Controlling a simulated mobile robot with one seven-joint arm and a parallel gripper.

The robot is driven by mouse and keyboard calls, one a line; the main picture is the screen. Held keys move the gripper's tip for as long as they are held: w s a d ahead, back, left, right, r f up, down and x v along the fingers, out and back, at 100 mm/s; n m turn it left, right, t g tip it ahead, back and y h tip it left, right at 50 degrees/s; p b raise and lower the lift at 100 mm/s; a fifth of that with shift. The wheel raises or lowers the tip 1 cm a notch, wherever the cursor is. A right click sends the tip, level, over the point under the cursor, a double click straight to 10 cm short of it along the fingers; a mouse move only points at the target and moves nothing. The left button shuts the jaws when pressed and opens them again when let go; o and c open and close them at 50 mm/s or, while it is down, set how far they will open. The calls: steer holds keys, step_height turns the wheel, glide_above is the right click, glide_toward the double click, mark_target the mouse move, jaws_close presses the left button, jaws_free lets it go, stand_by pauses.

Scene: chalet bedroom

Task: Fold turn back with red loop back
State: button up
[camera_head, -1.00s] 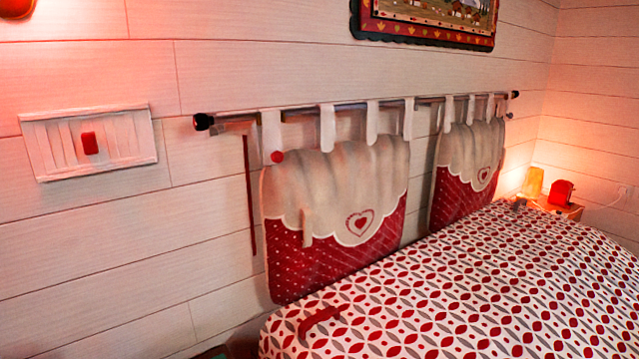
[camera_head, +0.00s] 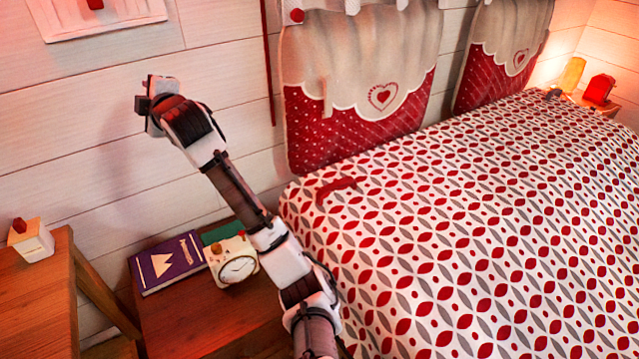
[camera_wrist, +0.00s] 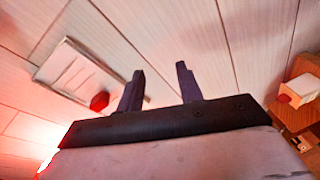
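The bed cover (camera_head: 450,230), white with a red and grey leaf pattern, lies over the bed at the right of the head view. A red loop (camera_head: 336,188) lies on it near its upper left edge; it looks flat. I cannot make out a separate fold line there. My gripper (camera_head: 150,97) is raised in front of the plank wall, left of the bed and well apart from the loop. In the wrist view my gripper (camera_wrist: 158,76) has its two dark fingers apart with nothing between them. The wrist view shows neither bed nor loop.
A nightstand (camera_head: 190,315) left of the bed holds a purple book (camera_head: 168,264) and a white clock (camera_head: 236,268). A wooden table (camera_head: 38,300) bears a small white box (camera_head: 32,243). Cushions (camera_head: 375,110) hang behind the bed. A red-buttoned panel (camera_wrist: 75,75) is on the wall.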

steer(key=w+d+f+g+h, duration=0.1)
steer(key=w+d+f+h, duration=0.3)
steer(key=w+d+f, duration=0.3)
steer(key=n+g+h+b, duration=0.2)
steer(key=g+h, duration=0.5)
steer(key=g, duration=0.2)
glide_toward(334, 185)
steer(key=f, duration=0.2)
steer(key=f+p, duration=0.1)
steer(key=f, duration=0.2)
steer(key=w+f+p, duration=0.1)
steer(key=f, duration=0.2)
steer(key=shift+a, duration=0.35)
steer(key=shift+c, duration=0.2)
jaws_close()
